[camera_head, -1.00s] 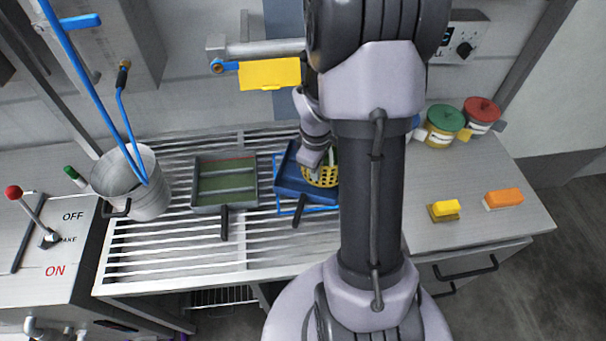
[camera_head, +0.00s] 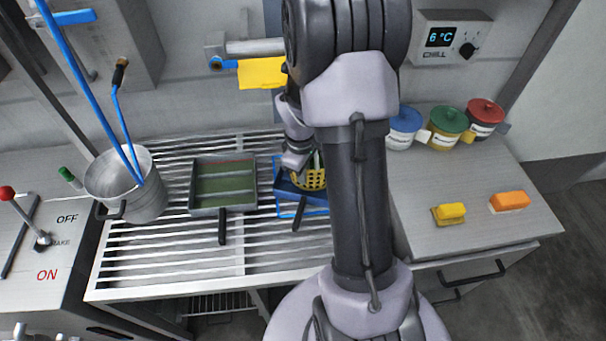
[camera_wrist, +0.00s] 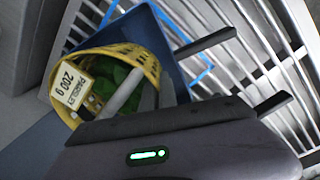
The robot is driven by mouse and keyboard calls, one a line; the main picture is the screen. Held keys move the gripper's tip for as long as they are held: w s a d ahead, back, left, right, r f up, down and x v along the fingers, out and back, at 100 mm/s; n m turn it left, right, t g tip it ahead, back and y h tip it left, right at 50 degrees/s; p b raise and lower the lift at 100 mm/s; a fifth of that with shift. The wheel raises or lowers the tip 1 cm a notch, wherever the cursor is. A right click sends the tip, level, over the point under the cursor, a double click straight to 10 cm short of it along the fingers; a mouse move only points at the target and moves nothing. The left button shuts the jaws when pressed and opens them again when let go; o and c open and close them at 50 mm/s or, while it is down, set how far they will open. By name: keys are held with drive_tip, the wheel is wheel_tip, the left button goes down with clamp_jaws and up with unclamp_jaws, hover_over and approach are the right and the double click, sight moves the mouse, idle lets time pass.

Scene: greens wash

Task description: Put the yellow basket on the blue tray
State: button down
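The yellow basket (camera_head: 316,181) is a perforated basket with green leaves inside. In the wrist view the basket (camera_wrist: 92,58) bears a white label reading "PARSLEY 200 g". It overlaps the blue tray (camera_head: 284,188), which shows behind it in the wrist view (camera_wrist: 178,75); whether it touches the tray floor I cannot tell. My gripper (camera_head: 297,165) is right at the basket. In the wrist view a grey finger-like bar of my gripper (camera_wrist: 126,93) reaches into the basket opening. The fingertips and any grip on the rim are hidden.
A grey-framed green tray (camera_head: 224,211) sits left of the blue tray on the slatted rack (camera_head: 150,262). A metal bucket (camera_head: 128,192) stands further left. Lidded pots (camera_head: 447,128), a yellow sponge (camera_head: 450,213) and an orange sponge (camera_head: 510,201) are on the right counter.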

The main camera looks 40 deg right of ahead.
drive_tip(key=c, duration=1.7)
unclamp_jaws()
drive_tip(key=shift+f, duration=0.1)
wheel_tip(320, 180, up, 12)
drive_tip(key=p, duration=0.5)
drive_tip(key=s+a+r+m+t, duration=0.3)
drive_tip(key=a+r+m, duration=0.1)
drive_tip(key=a+r, duration=0.7)
drive_tip(key=s+a+r+m+t+y, duration=0.3)
drive_tip(key=s+a+r+m, duration=0.25)
drive_tip(key=s+a, duration=0.65)
drive_tip(key=shift+n, duration=0.25)
drive_tip(key=f+b, duration=0.2)
drive_tip(key=b, duration=0.1)
drive_tip(key=w+a+f+b, duration=0.1)
drive_tip(key=f, duration=0.1)
drive_tip(key=shift+b, duration=0.35)
